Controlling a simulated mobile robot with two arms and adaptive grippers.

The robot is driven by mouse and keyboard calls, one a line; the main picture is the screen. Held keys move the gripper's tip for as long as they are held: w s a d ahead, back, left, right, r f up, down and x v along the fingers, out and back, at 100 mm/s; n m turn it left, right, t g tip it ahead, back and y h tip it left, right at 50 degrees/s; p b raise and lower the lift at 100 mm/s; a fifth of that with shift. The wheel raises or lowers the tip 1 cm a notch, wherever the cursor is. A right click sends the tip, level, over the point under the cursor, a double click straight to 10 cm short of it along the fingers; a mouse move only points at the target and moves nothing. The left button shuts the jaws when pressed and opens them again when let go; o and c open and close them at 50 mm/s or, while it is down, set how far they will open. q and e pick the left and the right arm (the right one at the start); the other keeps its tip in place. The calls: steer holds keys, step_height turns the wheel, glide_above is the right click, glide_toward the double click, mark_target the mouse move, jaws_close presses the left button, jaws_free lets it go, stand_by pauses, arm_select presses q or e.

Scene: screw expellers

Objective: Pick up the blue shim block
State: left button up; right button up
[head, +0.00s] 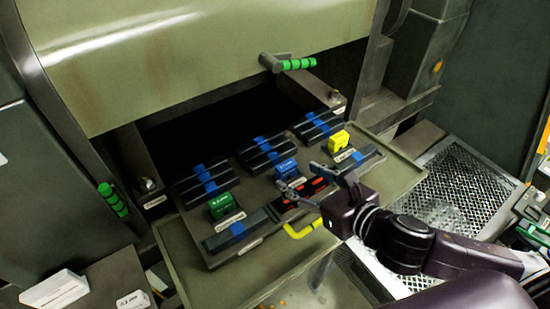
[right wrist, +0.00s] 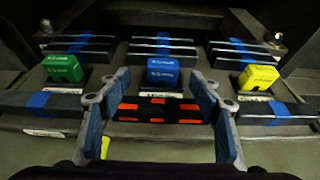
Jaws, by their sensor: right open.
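The blue shim block (head: 286,168) sits in the middle of the dark tray, between the green and yellow blocks. In the right wrist view the blue shim block (right wrist: 163,72) stands upright straight ahead, between and beyond my fingertips. My right gripper (head: 316,187) is open and empty, over the front of the tray near the orange-marked black bar. In the right wrist view my right gripper (right wrist: 160,92) has its fingers spread to either side, with the bar showing between them. My left gripper is not in view.
A green block (right wrist: 63,69) and a yellow block (right wrist: 257,77) flank the blue one. Black bars with blue bands (head: 262,151) lie behind. The orange-marked black bar (right wrist: 160,110) lies in front. A yellow handle (head: 304,229) is at the tray's front. The machine's cover (head: 200,60) overhangs the back.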

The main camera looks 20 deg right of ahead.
mark_target(290, 169)
steer(key=shift+w+f+b, duration=0.15)
steer(key=shift+w+b, duration=0.05)
steer(key=shift+b, duration=0.15)
steer(key=shift+w+a+f+b, duration=0.15)
steer(key=shift+w+f+b, duration=0.25)
steer(key=shift+b, duration=0.7)
steer(key=shift+w+a+r, duration=0.1)
steer(key=shift+w, duration=0.1)
steer(key=shift+w+a, duration=0.1)
steer(key=shift+w, duration=0.3)
steer(key=x, duration=0.2)
steer(key=p+x, duration=0.1)
steer(key=shift+w+f, duration=0.2)
steer(key=shift+w, duration=0.2)
steer(key=shift+w+f, duration=0.2)
steer(key=shift+w, duration=0.05)
steer(key=shift+a, duration=0.1)
steer(key=shift+c, duration=1)
steer(key=c, duration=1)
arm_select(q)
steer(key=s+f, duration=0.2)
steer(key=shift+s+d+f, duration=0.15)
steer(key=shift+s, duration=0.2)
arm_select(e)
steer(key=shift+c, duration=0.3)
steer(key=shift+r, duration=0.1)
